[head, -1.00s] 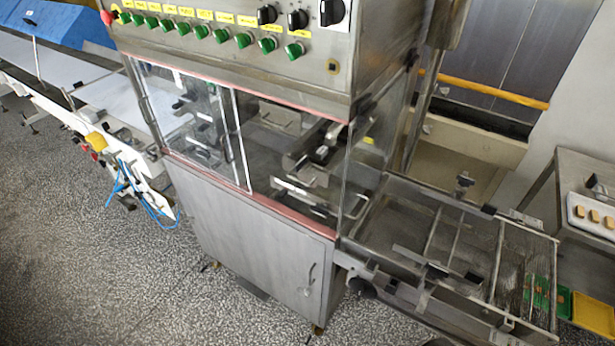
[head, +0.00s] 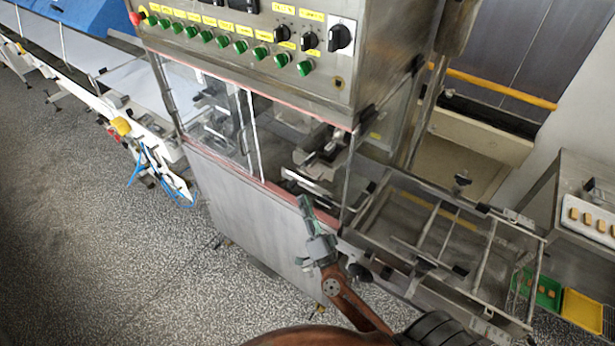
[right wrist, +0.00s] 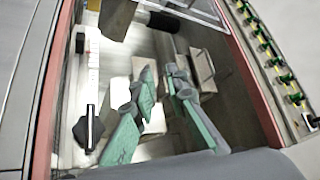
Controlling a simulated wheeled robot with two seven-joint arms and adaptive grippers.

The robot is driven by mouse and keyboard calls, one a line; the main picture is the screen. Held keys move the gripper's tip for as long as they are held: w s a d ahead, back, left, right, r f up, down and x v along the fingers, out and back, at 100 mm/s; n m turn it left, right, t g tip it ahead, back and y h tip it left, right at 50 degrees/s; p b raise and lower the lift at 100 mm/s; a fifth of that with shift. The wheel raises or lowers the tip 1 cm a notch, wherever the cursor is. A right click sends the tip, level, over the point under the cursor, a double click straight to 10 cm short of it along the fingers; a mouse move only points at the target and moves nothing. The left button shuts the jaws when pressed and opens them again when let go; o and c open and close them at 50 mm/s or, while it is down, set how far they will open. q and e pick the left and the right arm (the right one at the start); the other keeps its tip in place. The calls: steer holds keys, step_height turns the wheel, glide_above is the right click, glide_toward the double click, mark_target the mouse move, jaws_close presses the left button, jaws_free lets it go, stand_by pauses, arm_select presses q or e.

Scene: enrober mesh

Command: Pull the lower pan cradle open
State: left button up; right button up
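The steel machine (head: 270,225) has a red-edged window opening in its front. Inside, low in the opening, a pale bar (head: 312,183) appears to be the front of the lower pan cradle; I cannot tell for sure. In the right wrist view a pale bar with a black handle (right wrist: 89,125) lies left of the fingers. My right gripper (head: 306,204) is in front of the opening's lower edge. In the right wrist view its green fingers (right wrist: 160,88) are apart, with nothing seen gripped between them. Contact with the cradle cannot be told. My left gripper is not in view.
A control panel with green buttons (head: 240,46) overhangs the opening. A mesh conveyor frame (head: 440,235) juts out at right. Beyond it are a green tray (head: 540,290), a yellow tray (head: 583,308) and a table (head: 570,170).

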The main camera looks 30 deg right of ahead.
arm_select(q)
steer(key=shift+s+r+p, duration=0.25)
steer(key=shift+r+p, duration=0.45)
steer(key=shift+p, duration=0.05)
arm_select(e)
steer(key=w+d+r+m+g+h, duration=0.1)
steer(key=w+d+r+m+h, duration=0.1)
steer(key=w+d, duration=0.3)
steer(key=shift+w+d+r+m+h, duration=0.2)
steer(key=shift+w+r+m+h, duration=0.15)
steer(key=shift+w+m+h, duration=0.45)
steer(key=shift+w, duration=0.1)
steer(key=shift+c, duration=0.5)
jaws_close()
